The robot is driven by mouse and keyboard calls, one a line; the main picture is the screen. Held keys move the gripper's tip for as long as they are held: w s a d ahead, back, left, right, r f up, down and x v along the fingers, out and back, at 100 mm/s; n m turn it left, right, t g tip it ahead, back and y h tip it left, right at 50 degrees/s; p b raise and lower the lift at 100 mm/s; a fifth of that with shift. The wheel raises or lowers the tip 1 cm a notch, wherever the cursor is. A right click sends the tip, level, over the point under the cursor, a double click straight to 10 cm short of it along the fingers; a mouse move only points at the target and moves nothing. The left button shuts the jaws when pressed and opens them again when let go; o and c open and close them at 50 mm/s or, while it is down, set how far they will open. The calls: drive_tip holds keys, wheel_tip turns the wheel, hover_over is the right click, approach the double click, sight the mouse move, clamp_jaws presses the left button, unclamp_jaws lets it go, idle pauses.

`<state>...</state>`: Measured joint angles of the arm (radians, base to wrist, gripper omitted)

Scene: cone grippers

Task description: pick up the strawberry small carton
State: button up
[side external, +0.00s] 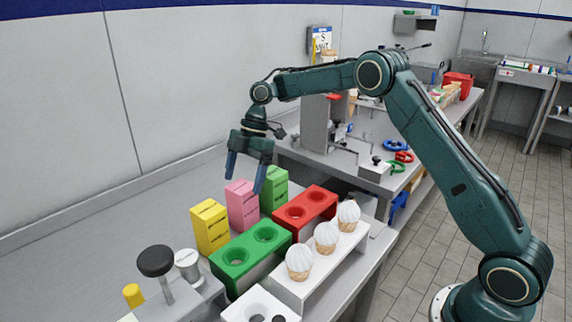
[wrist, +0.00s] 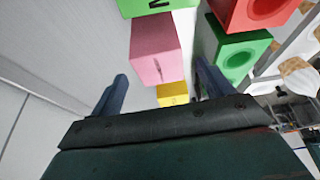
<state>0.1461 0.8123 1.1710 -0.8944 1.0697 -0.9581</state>
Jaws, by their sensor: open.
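The strawberry small carton, which I take to be the pink one (side external: 242,206), stands upright on the bench between a yellow carton (side external: 210,228) and a green carton (side external: 275,187). My gripper (side external: 246,173) points down above the cartons, open and empty, with its fingertips near the pink carton's top in the side view. In the wrist view the pink carton (wrist: 155,48) lies ahead of the fingers of my gripper (wrist: 163,88). The yellow carton (wrist: 172,94) shows between the fingers, and part of the green carton (wrist: 155,7) at the top edge. I see no contact.
A green two-hole holder (side external: 250,253) and a red one (side external: 304,209) stand close beside the cartons. A white rack (side external: 318,268) with several topped cones is in front. A black-knobbed device (side external: 155,262) stands at the lower left. The bench behind the cartons is clear.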

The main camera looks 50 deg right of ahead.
sight(242, 186)
drive_tip(key=shift+a+f, duration=0.1)
drive_tip(key=shift+x, duration=2.4)
drive_tip(key=c, duration=1.2)
